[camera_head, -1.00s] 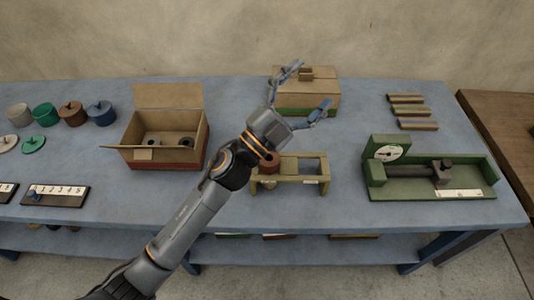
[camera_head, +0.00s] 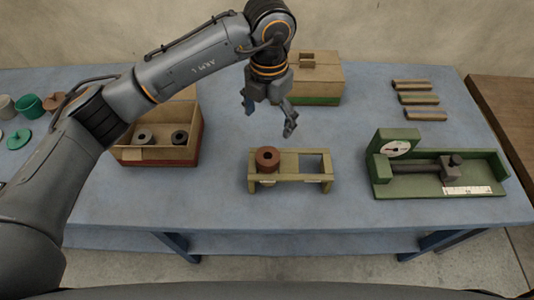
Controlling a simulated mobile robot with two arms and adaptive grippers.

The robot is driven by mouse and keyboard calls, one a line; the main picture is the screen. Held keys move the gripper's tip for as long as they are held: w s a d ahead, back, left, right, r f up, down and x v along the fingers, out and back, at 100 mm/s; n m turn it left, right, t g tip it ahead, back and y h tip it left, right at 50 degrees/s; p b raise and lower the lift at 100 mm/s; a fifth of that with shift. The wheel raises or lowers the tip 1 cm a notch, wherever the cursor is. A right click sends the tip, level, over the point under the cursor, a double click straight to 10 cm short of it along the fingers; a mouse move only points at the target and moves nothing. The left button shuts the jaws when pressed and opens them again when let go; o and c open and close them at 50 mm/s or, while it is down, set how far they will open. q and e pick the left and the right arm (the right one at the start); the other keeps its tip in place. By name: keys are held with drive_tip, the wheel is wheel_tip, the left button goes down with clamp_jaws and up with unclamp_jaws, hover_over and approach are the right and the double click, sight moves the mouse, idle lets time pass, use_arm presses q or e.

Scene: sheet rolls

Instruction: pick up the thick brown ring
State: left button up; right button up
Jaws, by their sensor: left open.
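The thick brown ring (camera_head: 267,158) sits on the left part of a small olive wooden stand (camera_head: 291,180), its hole facing up. My left gripper (camera_head: 268,124) points down above and behind the ring, apart from it. Its fingers are spread and nothing shows between them. My right gripper is not in view.
A closed box (camera_head: 314,82) stands behind. A green measuring fixture (camera_head: 437,168) is at the right, with wooden strips (camera_head: 418,99) behind it. Bare blue tabletop (camera_head: 345,135) lies between stand and fixture.

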use_arm(q)
drive_tip(key=p, duration=0.2)
hover_over(268, 156)
drive_tip(key=f, duration=0.8)
drive_tip(key=shift+w, duration=0.35)
drive_tip(key=shift+s+f+p, duration=0.2)
drive_tip(key=shift+f+p, duration=0.25)
drive_tip(key=f+p, duration=0.1)
drive_tip(key=f, duration=0.2)
drive_tip(key=shift+s+f+p, duration=0.2)
drive_tip(key=shift+f+p, duration=0.1)
drive_tip(key=shift+p, duration=0.05)
drive_tip(key=shift+f, duration=0.45)
drive_tip(key=shift+c, duration=0.4)
drive_tip(key=shift+r, duration=0.1)
drive_tip(key=c, duration=1.3)
